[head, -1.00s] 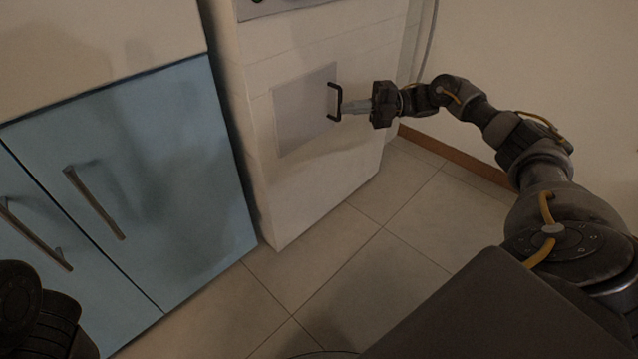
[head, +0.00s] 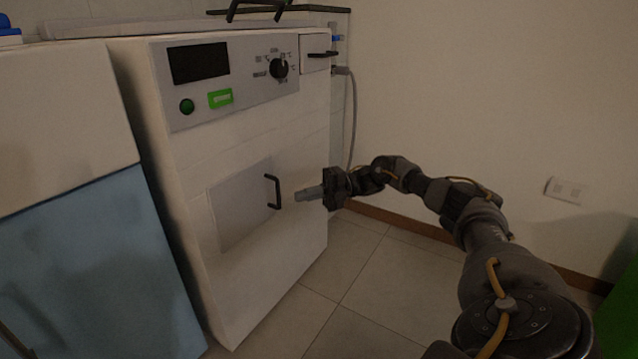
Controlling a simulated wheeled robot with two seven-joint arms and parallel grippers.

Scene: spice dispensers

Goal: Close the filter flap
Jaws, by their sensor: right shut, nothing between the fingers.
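The filter flap (head: 238,205) is a grey panel on the front of the white machine (head: 262,290). It looks flush with the front. Its black handle (head: 270,191) stands upright near its right edge. My right gripper (head: 299,195) is shut and empty, just right of the handle, with a small gap between them in the picture. My left gripper is out of view.
The machine's upper panel has a dark display (head: 198,62), a green button (head: 187,106) and a black knob (head: 278,68). A blue cabinet (head: 90,260) stands at the left. A grey hose (head: 353,120) hangs by the wall. Tiled floor (head: 350,300) is clear.

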